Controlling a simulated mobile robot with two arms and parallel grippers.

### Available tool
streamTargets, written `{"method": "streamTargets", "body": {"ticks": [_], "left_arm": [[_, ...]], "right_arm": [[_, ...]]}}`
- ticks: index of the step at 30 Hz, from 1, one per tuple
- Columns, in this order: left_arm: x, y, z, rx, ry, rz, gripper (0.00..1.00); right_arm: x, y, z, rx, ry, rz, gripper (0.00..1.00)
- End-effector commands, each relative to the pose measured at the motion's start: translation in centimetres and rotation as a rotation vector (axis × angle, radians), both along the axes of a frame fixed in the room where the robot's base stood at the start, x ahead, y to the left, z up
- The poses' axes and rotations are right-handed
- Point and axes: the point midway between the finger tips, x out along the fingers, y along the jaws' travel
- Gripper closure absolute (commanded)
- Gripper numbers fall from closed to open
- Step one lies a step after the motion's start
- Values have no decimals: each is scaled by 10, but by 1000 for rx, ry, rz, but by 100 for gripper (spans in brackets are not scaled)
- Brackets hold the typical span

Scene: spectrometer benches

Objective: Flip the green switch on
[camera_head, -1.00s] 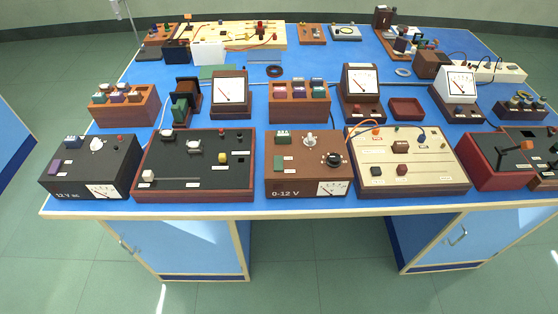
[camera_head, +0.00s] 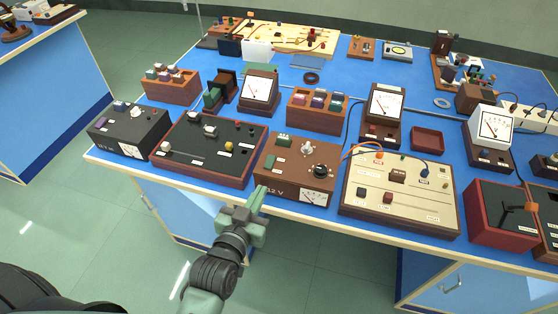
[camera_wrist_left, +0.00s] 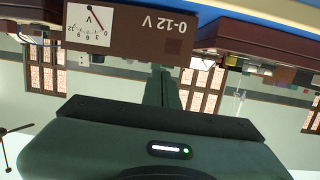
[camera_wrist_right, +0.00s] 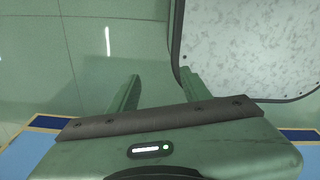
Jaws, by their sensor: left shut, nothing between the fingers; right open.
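The brown 0-12 V power supply box (camera_head: 290,180) stands at the front edge of the blue bench. A flat green switch (camera_head: 269,162) is on the left of its top, with a second small green part (camera_head: 284,140) at the back; which way the switch is set is too small to tell. My left gripper (camera_head: 262,192) is shut and empty just in front of the box's lower left front. The left wrist view shows the shut fingers (camera_wrist_left: 161,84) and the box front (camera_wrist_left: 140,38) upside down; the switch is hidden there. My right gripper (camera_wrist_right: 157,88) is open and empty over the floor.
A black-topped box (camera_head: 208,150) stands left of the supply and a cream-topped panel (camera_head: 415,190) right of it. Dial meters and a block of coloured parts (camera_head: 316,106) stand behind. A round knob (camera_head: 320,171) and a dial share the supply's box.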

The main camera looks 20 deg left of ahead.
Motion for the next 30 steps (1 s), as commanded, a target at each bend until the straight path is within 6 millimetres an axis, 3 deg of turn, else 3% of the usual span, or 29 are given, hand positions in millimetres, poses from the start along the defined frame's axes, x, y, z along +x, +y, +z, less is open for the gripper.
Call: {"method": "streamTargets", "body": {"ticks": [1,3,7,20,23,30], "left_arm": [[0,4,22,-1,-34,10,100],[0,8,42,-1,-68,20,100],[0,11,59,-1,-98,28,100],[4,11,60,-1,-100,29,100],[16,11,61,-1,-102,29,100],[65,9,57,-2,-103,28,100]], "right_arm": [[0,3,3,3,0,-1,52],[0,7,4,8,0,-1,52],[0,15,4,19,0,-1,52],[0,11,6,12,0,1,52],[0,10,9,11,-1,1,52],[0,6,19,6,-1,0,52]]}}
